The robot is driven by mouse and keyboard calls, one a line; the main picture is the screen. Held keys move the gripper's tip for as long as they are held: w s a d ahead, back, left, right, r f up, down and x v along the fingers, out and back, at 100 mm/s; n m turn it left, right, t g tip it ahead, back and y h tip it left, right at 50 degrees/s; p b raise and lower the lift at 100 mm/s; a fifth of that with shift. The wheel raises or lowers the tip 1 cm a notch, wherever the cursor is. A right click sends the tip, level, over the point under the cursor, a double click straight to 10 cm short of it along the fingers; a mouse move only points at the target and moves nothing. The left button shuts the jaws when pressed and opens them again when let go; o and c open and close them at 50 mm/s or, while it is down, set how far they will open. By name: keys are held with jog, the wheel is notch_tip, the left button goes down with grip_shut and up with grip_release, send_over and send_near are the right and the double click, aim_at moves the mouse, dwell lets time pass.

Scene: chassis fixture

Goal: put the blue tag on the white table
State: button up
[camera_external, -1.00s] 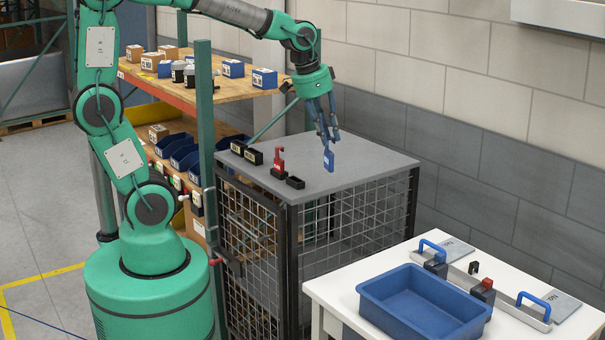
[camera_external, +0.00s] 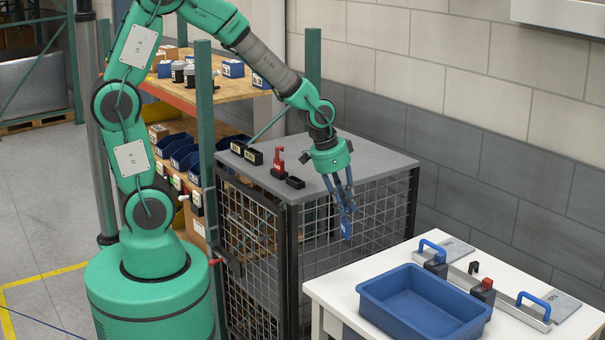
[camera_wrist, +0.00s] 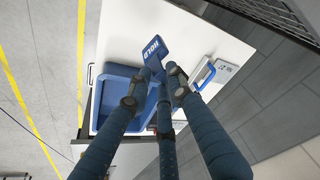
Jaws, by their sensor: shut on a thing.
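The blue tag (camera_external: 346,229) hangs from my gripper (camera_external: 346,207), which is shut on it, in front of the wire cage in the external view. In the wrist view the tag (camera_wrist: 154,50) shows white "HOLD" lettering between the fingertips of my gripper (camera_wrist: 157,78). The white table (camera_external: 345,291) stands at the lower right, apart from the tag and to its right and below. In the wrist view the white table (camera_wrist: 185,28) lies beneath the tag.
A blue bin (camera_external: 372,291) sits on the table's front part. Behind it is a metal rail with blue handles (camera_external: 534,300) and a red-and-black piece (camera_external: 484,291). The grey-topped wire cage (camera_external: 372,165) stands beside the table, with a red lockout piece (camera_external: 278,162) on top.

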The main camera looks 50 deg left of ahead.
aim_at(344, 233)
notch_tip(344, 233, down, 10)
jog(key=shift+f, duration=0.15)
jog(key=shift+w, duration=0.15)
jog(key=w+d, duration=0.1)
jog(key=w, duration=0.4)
jog(key=w+d+f, duration=0.1)
jog(key=w, duration=0.4)
jog(key=w+d, duration=0.2)
jog(key=w, duration=0.3)
jog(key=shift+w+d+f, duration=0.1)
jog(key=shift+f, duration=0.15)
jog(key=shift+c, duration=0.2)
jog(key=shift+f+b, duration=0.35)
jog(key=shift+f, duration=1.4)
jog(key=shift+f, duration=0.15)
jog(key=o, duration=1)
